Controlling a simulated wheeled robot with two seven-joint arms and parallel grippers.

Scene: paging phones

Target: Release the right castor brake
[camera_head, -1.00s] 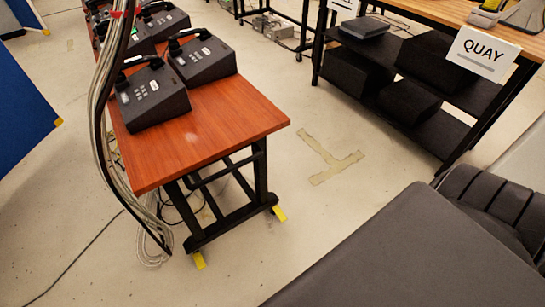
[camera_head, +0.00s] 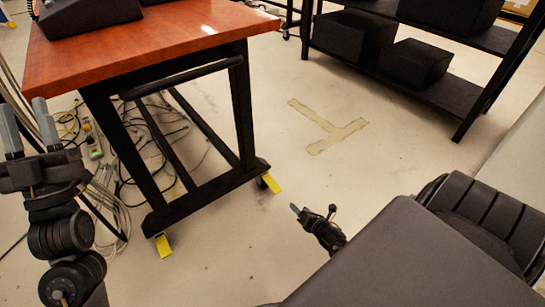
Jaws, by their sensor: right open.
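The wooden-topped trolley (camera_head: 150,40) stands at left on black legs. The yellow right castor brake pedal (camera_head: 272,183) sticks out by the castor at the right end of its foot bar, tilted. A matching yellow left pedal (camera_head: 163,246) is at the near left end. My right gripper (camera_head: 313,210) is low over the floor, right of and a little nearer than the right pedal, apart from it; it is open and empty. My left gripper (camera_head: 25,108) is raised at the left edge, fingers up, spread and empty.
Cables (camera_head: 110,200) lie on the floor left of and under the trolley. A black shelf unit (camera_head: 430,75) with dark boxes stands at back right. A tape T mark (camera_head: 330,130) is on open floor between. A black phone unit (camera_head: 90,15) sits on the trolley.

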